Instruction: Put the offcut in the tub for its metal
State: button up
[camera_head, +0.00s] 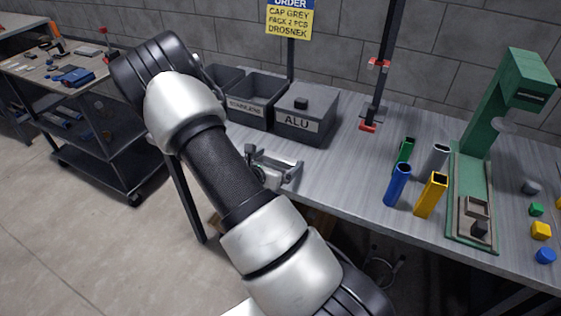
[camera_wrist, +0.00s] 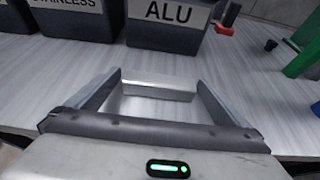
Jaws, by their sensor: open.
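The offcut (camera_wrist: 160,86), a plain silver metal piece, lies on the bench between the fingers of my gripper (camera_wrist: 160,98), near their tips. My gripper is open and also shows in the head view (camera_head: 284,172), low over the bench in front of the tubs. The ALU tub (camera_head: 292,124) is dark grey with a white label. Its top looks covered by a flat lid (camera_head: 318,104) with a dark knob. The stainless tub (camera_head: 247,104) stands open to its left and also shows in the wrist view (camera_wrist: 72,22). Another dark tub (camera_head: 222,78) is partly hidden by my arm.
A red-based post (camera_head: 368,127) stands right of the ALU tub. Several coloured tubes, such as a blue one (camera_head: 397,186), and a green press (camera_head: 478,165) stand further right. An order sign (camera_head: 289,20) is behind the tubs. The bench between gripper and tubs looks clear.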

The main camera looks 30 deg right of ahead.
jog(key=shift+w+d+f, duration=0.3)
jog(key=shift+d, duration=0.3)
jog(key=shift+r, duration=0.1)
jog(key=c, duration=1.1)
